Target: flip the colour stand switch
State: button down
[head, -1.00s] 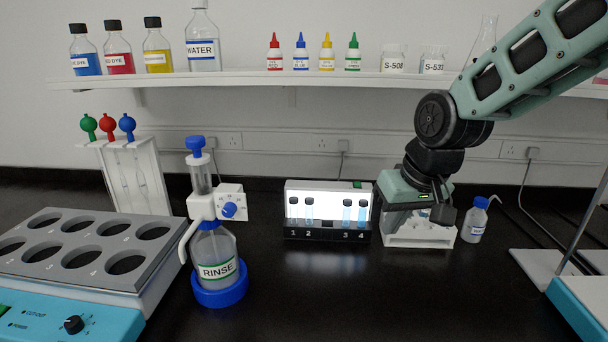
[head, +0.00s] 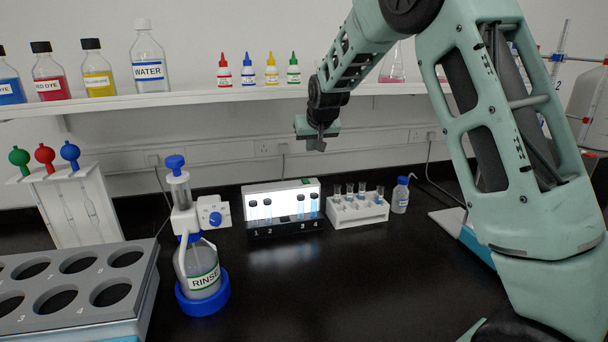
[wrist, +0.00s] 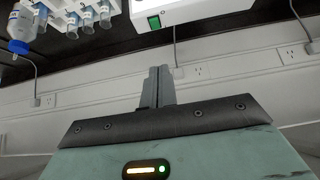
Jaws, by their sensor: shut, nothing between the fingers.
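The colour stand (head: 270,188) is a white box on the bench with a brightly lit front panel and vials in slots numbered 1 to 4. In the wrist view its white top (wrist: 195,10) is at the upper edge, with a green rocker switch (wrist: 154,22) near its end. I cannot tell which way the rocker is tipped. My gripper (head: 317,146) is in the air above the stand's right end, pointing down, shut and empty. In the wrist view the closed fingers (wrist: 158,72) appear just below the switch, apart from it.
A white rack of tubes (head: 357,210) and a small blue-capped bottle (head: 400,196) stand right of the colour stand. The RINSE bottle (head: 202,265) is to the left. A shelf (head: 200,100) with bottles runs behind. The bench in front is clear.

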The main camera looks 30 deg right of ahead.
jog(key=p, duration=0.3)
send_over(305, 180)
jog(key=s, duration=0.1)
notch_tip(305, 180, down, 8)
jog(key=shift+s+a+r, duration=0.1)
jog(key=shift+a, duration=0.05)
jog(key=shift+s+f+p, duration=0.25)
jog(key=shift+f+p, duration=0.2)
jog(key=shift+f, duration=0.75)
jog(key=shift+a+f, duration=0.1)
jog(key=shift+f, duration=0.65)
jog(key=shift+s, duration=0.1)
jog(key=shift+f+b, duration=0.35)
jog(key=shift+s, duration=0.1)
jog(key=shift+r, duration=0.25)
jog(key=shift+r+p, duration=0.4)
jog(key=shift+r, duration=0.25)
